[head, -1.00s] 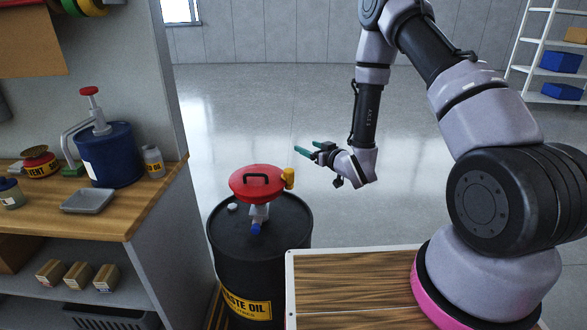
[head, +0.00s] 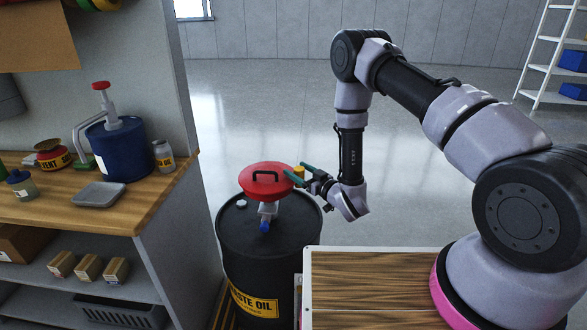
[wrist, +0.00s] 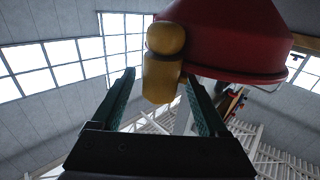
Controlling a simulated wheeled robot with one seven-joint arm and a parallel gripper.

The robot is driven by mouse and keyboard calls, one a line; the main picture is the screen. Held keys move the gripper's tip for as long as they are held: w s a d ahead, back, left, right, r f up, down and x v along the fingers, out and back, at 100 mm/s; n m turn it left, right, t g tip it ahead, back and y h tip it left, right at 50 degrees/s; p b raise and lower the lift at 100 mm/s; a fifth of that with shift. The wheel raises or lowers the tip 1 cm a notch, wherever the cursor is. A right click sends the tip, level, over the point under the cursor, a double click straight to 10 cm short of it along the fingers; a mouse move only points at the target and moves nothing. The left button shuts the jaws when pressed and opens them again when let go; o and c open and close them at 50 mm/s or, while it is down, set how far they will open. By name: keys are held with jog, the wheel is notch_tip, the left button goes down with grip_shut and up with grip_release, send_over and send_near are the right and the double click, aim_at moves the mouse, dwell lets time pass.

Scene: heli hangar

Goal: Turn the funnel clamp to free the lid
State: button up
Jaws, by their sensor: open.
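The red funnel lid (head: 266,180) with a black handle sits on top of the black waste oil drum (head: 250,250). The yellow clamp (head: 299,172) is at the lid's right edge, partly hidden behind my gripper. In the wrist view the yellow clamp (wrist: 163,65) has a rounded knob and a block, beside the red funnel (wrist: 228,38). My gripper (head: 298,174) is open, its teal fingers pointing left toward the clamp. In the wrist view the clamp stands between and beyond the two fingertips (wrist: 160,82); I cannot tell if either finger touches it.
A wooden workbench (head: 140,200) at left holds a blue pump canister (head: 118,150), a grey tray (head: 98,195) and jars. A wood-topped surface (head: 370,285) lies in front, right of the drum. The floor behind the drum is open.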

jog(key=shift+x, duration=1.4)
grip_shut()
